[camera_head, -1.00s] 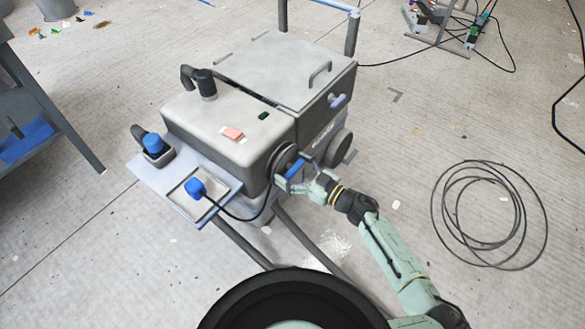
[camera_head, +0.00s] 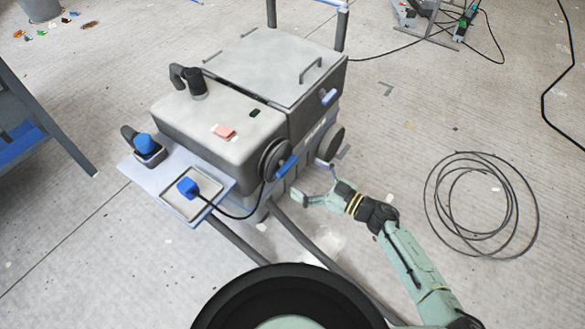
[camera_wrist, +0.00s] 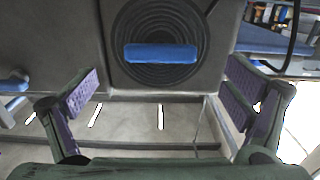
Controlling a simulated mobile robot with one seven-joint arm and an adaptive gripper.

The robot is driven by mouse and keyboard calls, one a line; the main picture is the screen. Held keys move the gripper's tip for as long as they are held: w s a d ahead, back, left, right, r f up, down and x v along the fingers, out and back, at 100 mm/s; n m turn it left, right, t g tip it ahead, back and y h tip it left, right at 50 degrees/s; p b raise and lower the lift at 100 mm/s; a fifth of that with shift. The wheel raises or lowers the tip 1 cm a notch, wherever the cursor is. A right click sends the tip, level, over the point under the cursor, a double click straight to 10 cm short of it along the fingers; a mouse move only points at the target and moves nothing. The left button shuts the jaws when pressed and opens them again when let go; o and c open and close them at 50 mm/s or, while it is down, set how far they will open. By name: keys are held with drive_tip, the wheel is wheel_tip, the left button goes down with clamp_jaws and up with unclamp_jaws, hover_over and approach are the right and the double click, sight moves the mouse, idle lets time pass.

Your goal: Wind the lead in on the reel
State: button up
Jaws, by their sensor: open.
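The reel (camera_head: 272,158) is a dark ribbed disc on the side of the grey machine, with a blue handle (camera_head: 287,167). The handle lies level across the reel in the wrist view (camera_wrist: 161,54). The black lead (camera_head: 225,211) hangs slack from the reel side to a blue plug (camera_head: 187,188), which sits in a shallow tray (camera_head: 217,195). My gripper (camera_head: 312,182) is open and empty, facing the reel and apart from its handle. In the wrist view its fingers (camera_wrist: 162,92) are spread wide, below and either side of the handle.
The grey machine (camera_head: 225,120) has a wheel (camera_head: 331,145) close to my gripper. A second blue plug (camera_head: 144,143) sits in a holder. A loose coil of black cable (camera_head: 427,200) lies on the floor at the right. Floor between is clear.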

drive_tip(key=shift+v, duration=2.05)
